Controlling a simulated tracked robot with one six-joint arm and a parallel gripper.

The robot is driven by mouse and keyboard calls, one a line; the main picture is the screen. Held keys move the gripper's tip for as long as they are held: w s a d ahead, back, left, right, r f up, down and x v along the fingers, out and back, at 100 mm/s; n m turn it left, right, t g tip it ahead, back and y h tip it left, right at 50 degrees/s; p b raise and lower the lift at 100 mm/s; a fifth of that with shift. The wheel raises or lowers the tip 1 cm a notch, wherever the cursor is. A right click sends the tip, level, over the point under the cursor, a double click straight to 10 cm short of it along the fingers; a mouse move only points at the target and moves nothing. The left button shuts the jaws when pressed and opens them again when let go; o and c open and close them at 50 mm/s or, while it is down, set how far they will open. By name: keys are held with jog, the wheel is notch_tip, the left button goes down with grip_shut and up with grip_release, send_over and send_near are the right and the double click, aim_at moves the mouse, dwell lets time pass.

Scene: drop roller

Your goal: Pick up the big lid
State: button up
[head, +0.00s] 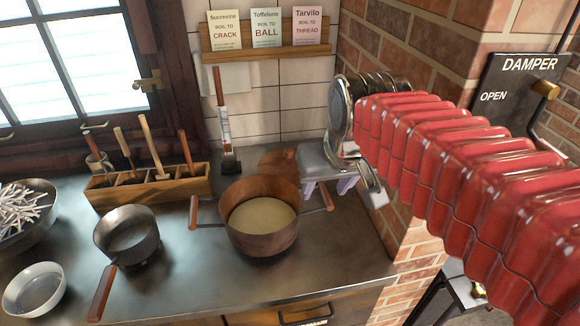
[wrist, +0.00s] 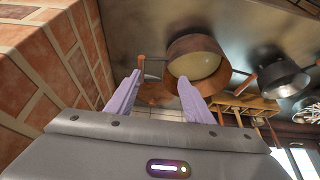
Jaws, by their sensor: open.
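No lid can be made out for certain. A brown, copper-coloured piece (head: 278,160) stands behind the big copper pot (head: 262,240), against the tiled wall; its shape is partly hidden and I cannot tell whether it is the big lid. The pot is uncovered and holds a pale content. My gripper (head: 328,186) is open above the counter, right of the brown piece and behind the pot's right handle. In the wrist view, the lilac fingers of my gripper (wrist: 159,78) are apart, and the pot (wrist: 196,62) lies beyond them.
A brick wall (head: 395,190) is close on the right. A small saucepan (head: 128,236), a white bowl (head: 34,290) and a wooden tool box (head: 150,188) stand on the left. The front counter is clear.

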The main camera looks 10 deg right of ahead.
jog(key=w+r, duration=0.2)
jog(key=w, duration=0.7)
jog(key=g, duration=0.2)
send_over(289, 151)
jog(key=s, duration=0.3)
notch_tip(289, 151, down, 9)
jog(key=shift+r, duration=0.1)
jog(key=x, duration=0.8)
jog(key=shift+w+d+f, duration=0.1)
jog(key=shift+f, duration=0.15)
jog(key=shift+x, duration=2.6)
